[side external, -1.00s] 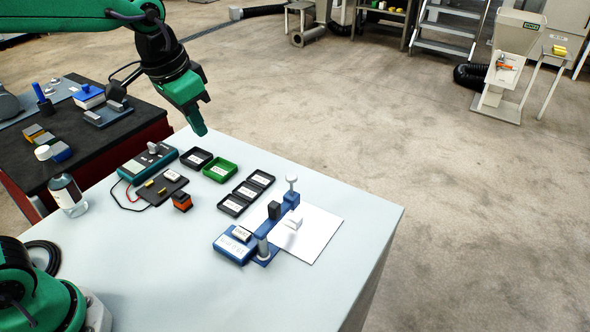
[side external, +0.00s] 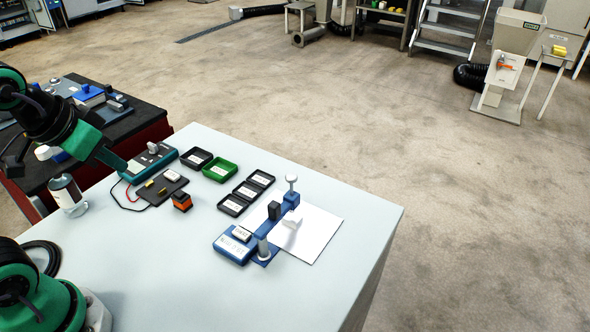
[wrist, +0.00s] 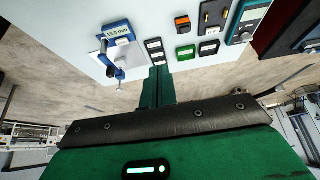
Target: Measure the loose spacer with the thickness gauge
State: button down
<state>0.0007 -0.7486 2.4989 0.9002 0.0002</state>
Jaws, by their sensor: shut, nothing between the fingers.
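The thickness gauge (side external: 263,246) is a blue device with a post and a round white knob, on the right part of the pale table. Its label reads about 10.6 mm in the wrist view (wrist: 117,30), though the digits are small. A small white piece (side external: 292,219) sits beside the gauge arm over a white sheet (side external: 318,232); I cannot tell whether it is the loose spacer or touches the gauge. My gripper (side external: 120,163) is shut and empty, at the table's left side near the teal meter, away from the gauge. Its green fingers show together in the wrist view (wrist: 158,85).
A teal meter (side external: 152,161) with leads, a black pad (side external: 150,195), an orange-and-black block (side external: 182,202), a green tray (side external: 220,171) and several black trays (side external: 233,205) stand left of the gauge. The table's front is clear.

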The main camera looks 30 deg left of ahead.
dwell(0.6)
jog(key=c, duration=1.5)
grip_release()
jog(key=shift+w, duration=0.1)
jog(key=shift+o, duration=1.1)
jog(key=shift+w+d, duration=0.1)
jog(key=shift+w, duration=0.05)
jog(key=g, duration=0.5)
send_over(274, 204)
jog(key=a, duration=0.1)
jog(key=f, duration=0.7)
jog(key=shift+s+f, duration=0.1)
jog(key=shift+s, duration=0.1)
jog(key=shift+w+d+f+g, duration=0.2)
jog(key=shift+d+f+g, duration=0.1)
jog(key=shift+d+f, duration=0.2)
